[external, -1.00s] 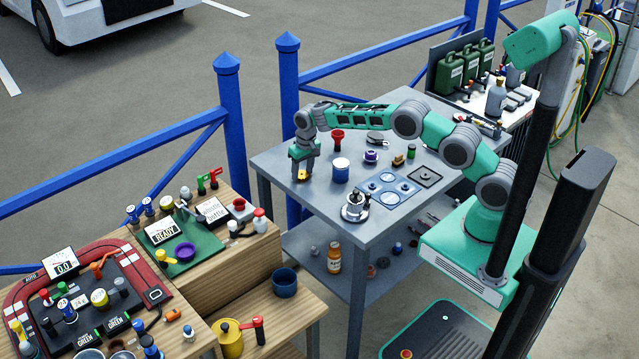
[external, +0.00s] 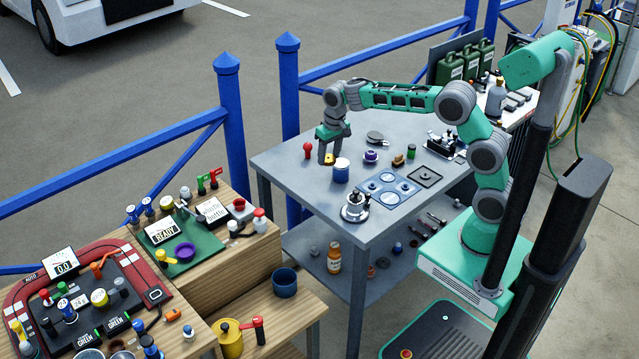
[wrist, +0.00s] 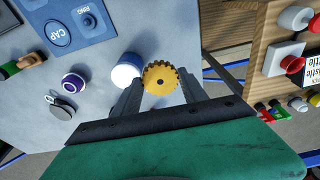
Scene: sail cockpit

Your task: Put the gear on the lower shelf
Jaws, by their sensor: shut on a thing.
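The gear (wrist: 161,78) is a yellow-orange toothed disc between my fingertips in the wrist view. In the external view the gear (external: 328,159) shows small and yellow at the tips of my gripper (external: 333,152). My gripper is shut on it, over the far left part of the grey table's top (external: 290,165). I cannot tell exactly how high the gear is above the top. The lower shelf (external: 308,266) is the grey board under that table. Its far part is hidden by the tabletop.
A blue-and-white cup (external: 341,171) stands close beside the gear. A metal pot-like device (external: 355,207) stands near the table's front edge. An orange bottle (external: 334,258) stands on the lower shelf, with several small parts further right. A table leg (external: 358,290) stands in front of the shelf.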

